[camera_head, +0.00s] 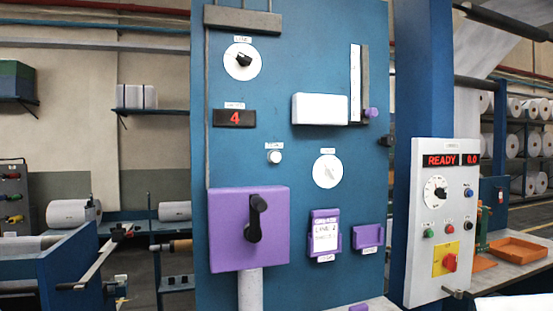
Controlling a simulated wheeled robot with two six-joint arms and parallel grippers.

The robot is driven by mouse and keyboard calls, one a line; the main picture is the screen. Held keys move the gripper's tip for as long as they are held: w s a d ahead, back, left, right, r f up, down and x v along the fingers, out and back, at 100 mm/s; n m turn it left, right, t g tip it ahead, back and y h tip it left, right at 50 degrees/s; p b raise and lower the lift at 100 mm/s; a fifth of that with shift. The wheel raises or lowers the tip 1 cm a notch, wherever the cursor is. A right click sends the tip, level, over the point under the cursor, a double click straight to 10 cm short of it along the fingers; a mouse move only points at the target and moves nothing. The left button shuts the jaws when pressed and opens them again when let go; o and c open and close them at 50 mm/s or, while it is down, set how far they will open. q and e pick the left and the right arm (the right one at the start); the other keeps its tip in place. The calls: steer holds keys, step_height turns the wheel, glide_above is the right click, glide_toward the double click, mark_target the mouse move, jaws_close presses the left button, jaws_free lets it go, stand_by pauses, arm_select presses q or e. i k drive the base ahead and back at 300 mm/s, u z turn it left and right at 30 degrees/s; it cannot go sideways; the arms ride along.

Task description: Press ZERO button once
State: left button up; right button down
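A small white round button (275,157) sits on the blue panel below a small label too blurred to read. It is below and right of a box showing a red 4 (235,118). The grey control box (432,280) at right has a blue button (468,192), a black button (468,225), a green button (428,233) and a red button (450,228). I cannot read their labels, so I cannot tell which button is ZERO. The display (441,160) reads READY, and the one beside it (472,159) reads 0.0. Neither of my grippers shows in this view.
A purple box (225,230) with a black lever (254,220) stands out from the blue panel (300,75). A white block (320,108) and purple holders (368,236) also protrude. A red knob (450,262) sits on a yellow plate. An orange tray (517,249) lies at right.

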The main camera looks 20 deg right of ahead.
mark_target(275, 157)
steer(key=u, duration=1.95)
steer(key=k, duration=1.05)
steer(key=z, duration=1.4)
steer(key=i, duration=0.5)
